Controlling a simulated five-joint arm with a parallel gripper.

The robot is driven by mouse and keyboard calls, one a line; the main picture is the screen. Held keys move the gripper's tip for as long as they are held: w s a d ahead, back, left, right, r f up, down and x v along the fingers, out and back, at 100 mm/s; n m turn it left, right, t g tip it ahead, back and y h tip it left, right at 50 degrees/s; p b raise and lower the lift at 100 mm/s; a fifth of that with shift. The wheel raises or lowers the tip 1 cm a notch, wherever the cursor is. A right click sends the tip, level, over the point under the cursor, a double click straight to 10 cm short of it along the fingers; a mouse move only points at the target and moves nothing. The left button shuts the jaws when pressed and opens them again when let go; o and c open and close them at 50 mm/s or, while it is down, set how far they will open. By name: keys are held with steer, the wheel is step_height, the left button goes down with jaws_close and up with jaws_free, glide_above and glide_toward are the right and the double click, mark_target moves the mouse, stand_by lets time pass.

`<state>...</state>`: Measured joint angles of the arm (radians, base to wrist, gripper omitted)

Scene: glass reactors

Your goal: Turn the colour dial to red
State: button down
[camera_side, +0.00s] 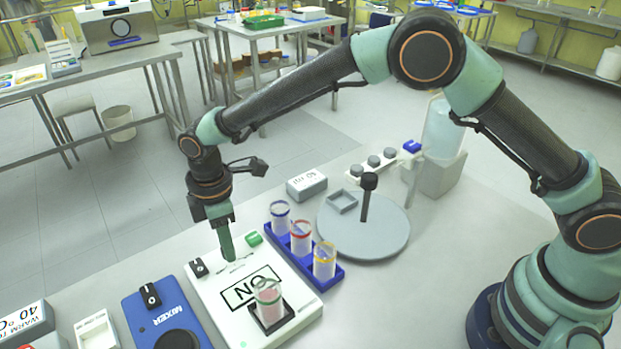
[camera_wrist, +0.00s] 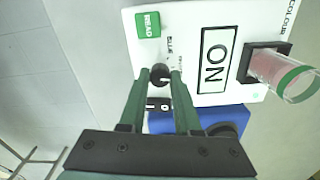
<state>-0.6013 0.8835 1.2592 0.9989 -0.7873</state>
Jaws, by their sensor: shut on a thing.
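My gripper is shut on the dial, with a finger on either side. In the side view my gripper (camera_side: 228,257) points down onto the reader's top and hides the dial. Small print lies around the dial, with a word like "BLUE" partly legible. I cannot tell which colour the dial points to.
A green READ button (camera_wrist: 148,24) and a black switch (camera_side: 199,267) flank the dial. A green-ringed tube (camera_side: 268,295) stands in the reader's socket. A blue rack (camera_side: 332,280) with three ringed tubes stands to the right, the blue mixer (camera_side: 140,318) to the left.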

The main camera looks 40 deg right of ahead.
steer(key=m, duration=0.4)
steer(key=shift+r+m, duration=0.1)
steer(key=shift+m, duration=0.2)
steer(key=m, duration=0.4)
steer(key=shift+m, duration=0.3)
steer(key=c, duration=0.6)
jaws_free()
step_height(320, 180, up, 12)
steer(key=shift+d+r, duration=0.1)
